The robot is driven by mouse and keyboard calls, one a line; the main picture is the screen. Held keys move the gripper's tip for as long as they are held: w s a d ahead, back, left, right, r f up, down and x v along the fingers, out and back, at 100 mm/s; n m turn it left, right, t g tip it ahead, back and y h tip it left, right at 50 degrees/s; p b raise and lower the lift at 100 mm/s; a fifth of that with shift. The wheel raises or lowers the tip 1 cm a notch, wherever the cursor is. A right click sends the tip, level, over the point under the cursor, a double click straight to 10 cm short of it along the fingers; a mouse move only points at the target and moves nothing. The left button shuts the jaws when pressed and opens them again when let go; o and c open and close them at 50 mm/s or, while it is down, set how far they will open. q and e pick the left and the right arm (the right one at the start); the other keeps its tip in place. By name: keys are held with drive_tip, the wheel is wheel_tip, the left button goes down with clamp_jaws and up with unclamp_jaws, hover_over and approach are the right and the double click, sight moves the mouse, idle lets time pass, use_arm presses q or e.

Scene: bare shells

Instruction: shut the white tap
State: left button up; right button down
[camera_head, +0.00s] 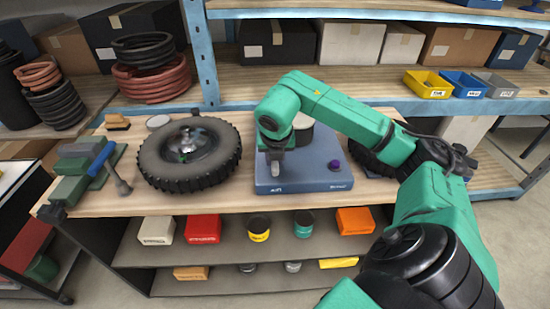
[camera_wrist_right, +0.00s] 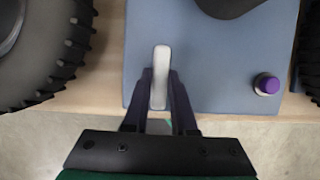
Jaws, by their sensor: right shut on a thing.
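The white tap shows as a pale lever (camera_wrist_right: 161,62) on a blue-grey base (camera_wrist_right: 205,80) in the right wrist view. The two dark fingers of my right gripper (camera_wrist_right: 160,92) are shut on the lever, one on each side. In the head view my right gripper (camera_head: 273,148) reaches down over the left part of the base (camera_head: 310,183), and only the lower end of the lever (camera_head: 275,169) shows below it. The gripper and wrist hide the rest of the tap there. My left gripper is not in view.
A purple knob (camera_head: 335,164) sits on the base, right of the lever. A wheel with a black tyre (camera_head: 160,165) lies close on the left, another tyre (camera_head: 372,155) on the right. Shelves with boxes stand behind.

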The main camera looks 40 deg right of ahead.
drive_tip(key=c, duration=0.7)
unclamp_jaws()
drive_tip(key=v, duration=0.9)
drive_tip(key=shift+b, duration=0.35)
drive_tip(key=p+v, duration=0.3)
drive_tip(key=v, duration=0.2)
drive_tip(key=shift+s+a+r, duration=0.1)
drive_tip(key=shift+s+r, duration=0.05)
drive_tip(key=shift+r, duration=0.1)
